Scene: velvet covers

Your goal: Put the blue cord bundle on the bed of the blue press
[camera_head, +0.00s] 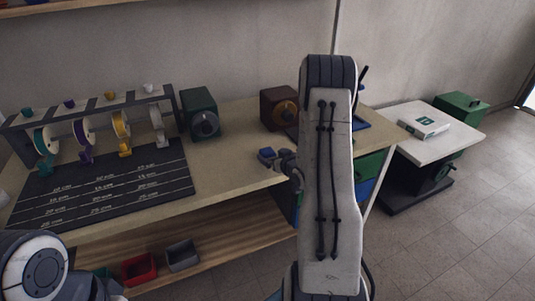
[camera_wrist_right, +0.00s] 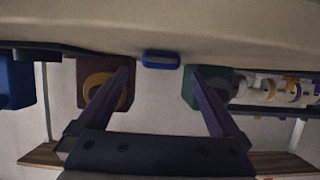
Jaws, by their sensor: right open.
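The blue cord bundle (camera_head: 266,154) lies on the tan workbench near its front edge in the head view. In the right wrist view the blue bundle (camera_wrist_right: 161,60) lies beyond the fingertips, centred between them. My right gripper (camera_wrist_right: 160,78) is open and empty, its two dark fingers spread. In the head view the right gripper (camera_head: 285,160) is beside the bundle, partly hidden by my arm. The blue press (camera_head: 363,124) shows only in part behind my right arm; its bed is mostly hidden. My left arm shows at the lower left, but its gripper fingers do not.
A green box (camera_head: 199,112) and a brown box (camera_head: 279,107) with dials stand at the back. A spool rack (camera_head: 90,108) and dark measuring mat (camera_head: 105,190) are on the left. A white side table (camera_head: 450,140) stands right. The bench front between mat and bundle is clear.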

